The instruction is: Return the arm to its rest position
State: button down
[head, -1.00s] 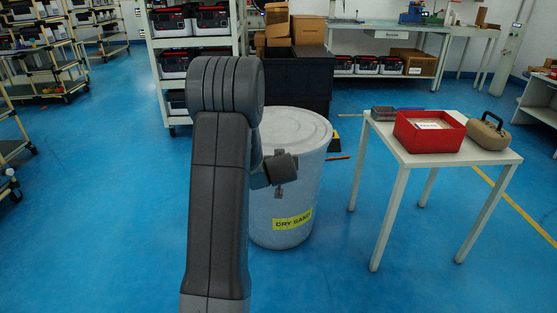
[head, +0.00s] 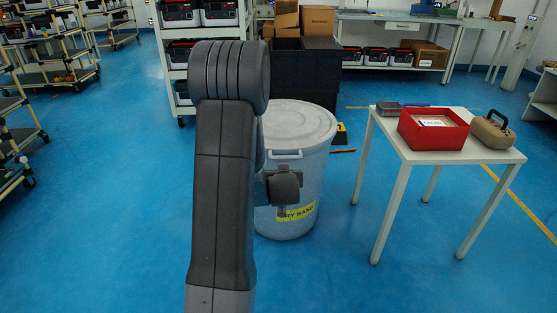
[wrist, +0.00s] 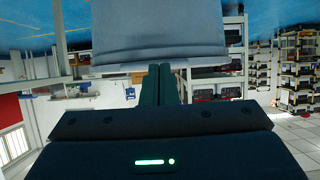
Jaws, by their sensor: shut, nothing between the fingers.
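My arm stands folded up in the middle of the head view. My gripper (head: 281,208) hangs to the right of the arm link, in front of the grey lidded bin labelled DRY SAND (head: 300,165). In the wrist view the two fingers of my gripper (wrist: 164,72) lie side by side, closed and empty. The wrist view is upside down, with the bin (wrist: 155,30) filling its upper middle. I cannot tell the exact gap between gripper and bin.
A white table (head: 440,155) at the right holds a red box (head: 433,130), a tan case with a handle (head: 493,130) and a dark grey item (head: 388,109). A white shelf rack (head: 178,70) stands behind the arm. Blue floor is clear at the left and front.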

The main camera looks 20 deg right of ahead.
jog(key=shift+s, duration=0.15)
jog(key=w+d+r+b, duration=0.1)
jog(key=w+d+b, duration=0.1)
jog(key=w, duration=0.6)
jog(key=shift+w+d, duration=0.15)
jog(key=shift+d, duration=0.55)
jog(key=shift+a, duration=0.15)
